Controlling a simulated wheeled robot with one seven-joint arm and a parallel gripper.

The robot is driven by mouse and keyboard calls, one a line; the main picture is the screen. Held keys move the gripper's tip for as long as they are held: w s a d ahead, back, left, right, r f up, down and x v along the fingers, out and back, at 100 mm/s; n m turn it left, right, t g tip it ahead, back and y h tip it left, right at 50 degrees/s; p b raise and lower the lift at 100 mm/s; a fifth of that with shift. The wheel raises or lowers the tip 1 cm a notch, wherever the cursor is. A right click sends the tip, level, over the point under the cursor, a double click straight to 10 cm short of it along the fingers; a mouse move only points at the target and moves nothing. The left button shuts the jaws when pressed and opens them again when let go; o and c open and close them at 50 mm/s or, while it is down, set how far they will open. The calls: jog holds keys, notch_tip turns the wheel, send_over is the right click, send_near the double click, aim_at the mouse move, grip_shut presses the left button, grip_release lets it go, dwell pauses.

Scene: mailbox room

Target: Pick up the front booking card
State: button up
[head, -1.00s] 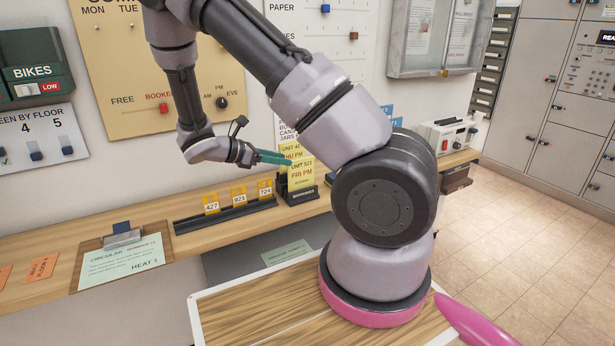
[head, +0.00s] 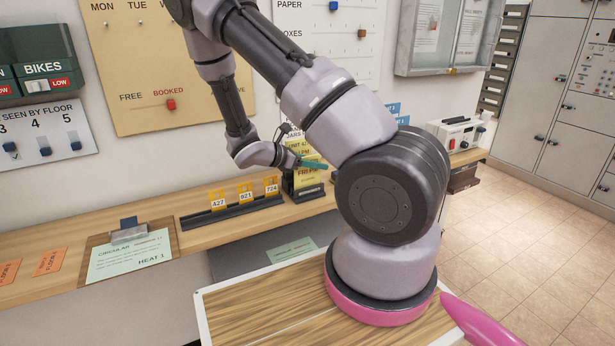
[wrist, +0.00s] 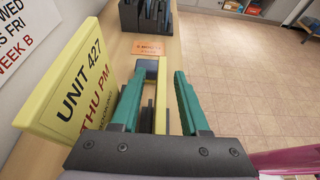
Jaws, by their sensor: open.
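Yellow booking cards stand in a black holder (head: 305,193) on the wooden shelf. The front booking card (head: 308,180) shows its lower part, with red lettering, below my gripper. In the wrist view it appears as a thin yellow edge (wrist: 161,98) between the two teal fingers. Another yellow card, reading UNIT 427 THU PM (wrist: 75,85), stands to the left, outside the fingers. My gripper (wrist: 158,90) is open, with one finger on each side of the front card's edge and visible gaps. In the head view my gripper (head: 313,165) is at the cards, partly hiding them.
A black rack with orange numbered tags (head: 245,195) stands left on the shelf (head: 190,240). A clipboard (head: 130,255) and orange slips lie further left. A white box with controls (head: 456,133) stands at the right. The wall with boards is close behind the cards.

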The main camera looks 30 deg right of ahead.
grip_shut()
